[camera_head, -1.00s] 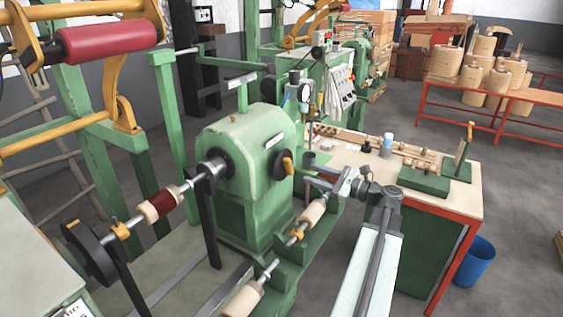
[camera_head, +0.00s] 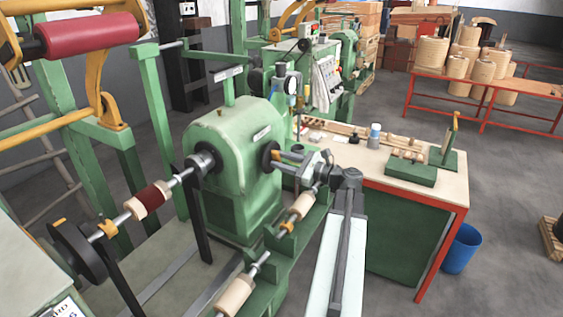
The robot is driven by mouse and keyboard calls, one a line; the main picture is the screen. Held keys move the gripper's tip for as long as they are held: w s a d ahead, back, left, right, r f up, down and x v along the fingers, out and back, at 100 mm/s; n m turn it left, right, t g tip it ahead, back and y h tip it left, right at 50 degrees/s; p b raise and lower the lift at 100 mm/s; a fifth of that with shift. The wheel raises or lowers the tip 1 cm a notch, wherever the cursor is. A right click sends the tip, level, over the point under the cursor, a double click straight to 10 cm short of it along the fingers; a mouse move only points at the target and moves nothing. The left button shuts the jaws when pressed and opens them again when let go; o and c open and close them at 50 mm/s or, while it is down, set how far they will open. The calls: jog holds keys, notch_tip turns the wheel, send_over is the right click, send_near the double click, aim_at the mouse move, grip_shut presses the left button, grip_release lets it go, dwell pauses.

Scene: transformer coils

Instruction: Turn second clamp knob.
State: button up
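The green winding machine (camera_head: 235,165) stands left of centre. A dark round knob (camera_head: 270,156) sits on the right side of its housing. My gripper (camera_head: 280,160) reaches in from the right, with its fingertips at or very near this knob. The fingers overlap the knob, so I cannot tell whether they touch or grip it. Orange clamp pieces sit on the two shafts: one on the left shaft (camera_head: 107,229), and another on the lower right shaft (camera_head: 287,227), below my gripper.
A red wound coil (camera_head: 149,198) is on the left shaft. A pale roller (camera_head: 236,294) is on the lower right shaft. A workbench (camera_head: 448,188) with small parts stands at right, with a blue bin (camera_head: 461,248) beside it. The floor at far right is mostly clear.

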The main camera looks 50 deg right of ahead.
grip_shut()
jog(key=shift+a, duration=0.2)
jog(key=shift+d, duration=0.15)
